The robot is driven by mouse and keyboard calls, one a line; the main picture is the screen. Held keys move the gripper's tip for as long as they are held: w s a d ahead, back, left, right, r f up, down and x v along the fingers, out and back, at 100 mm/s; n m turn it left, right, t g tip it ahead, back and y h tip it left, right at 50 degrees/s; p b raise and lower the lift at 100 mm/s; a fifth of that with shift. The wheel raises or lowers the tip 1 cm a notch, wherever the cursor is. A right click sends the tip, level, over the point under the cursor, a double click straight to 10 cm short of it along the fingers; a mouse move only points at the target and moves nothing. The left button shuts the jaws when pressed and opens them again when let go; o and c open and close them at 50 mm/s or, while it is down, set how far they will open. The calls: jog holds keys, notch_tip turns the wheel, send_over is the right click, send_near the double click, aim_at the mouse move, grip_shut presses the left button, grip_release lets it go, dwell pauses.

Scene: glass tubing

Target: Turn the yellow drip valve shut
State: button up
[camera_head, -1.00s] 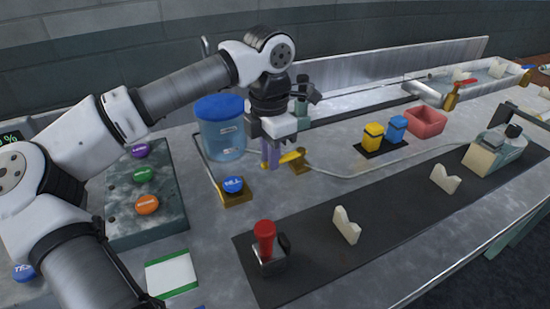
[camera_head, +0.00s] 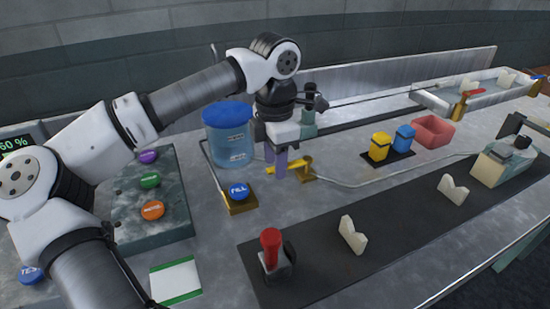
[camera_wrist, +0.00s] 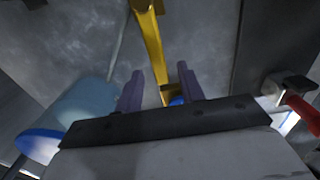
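The yellow drip valve (camera_head: 302,164) sits on the bench right of the blue-lidded tank, on a small brass base, with its handle lying roughly left to right. In the wrist view its long yellow handle (camera_wrist: 153,48) runs down between my fingers. My gripper (camera_head: 275,174) points down over the handle with its two purple fingers apart. In the wrist view my gripper (camera_wrist: 160,76) is open, with a finger on each side of the handle and visible gaps. Whether a finger touches the handle cannot be told.
The blue-lidded tank (camera_head: 228,140) stands close left of my gripper. The blue FILL button (camera_head: 239,191) is in front. Yellow and blue blocks (camera_head: 391,144) and a pink bin (camera_head: 433,131) are to the right. A red-handled switch (camera_head: 272,250) stands on the dark front strip.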

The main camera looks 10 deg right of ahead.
notch_tip(320, 180, up, 14)
dwell(0.6)
jog(key=shift+f, duration=0.1)
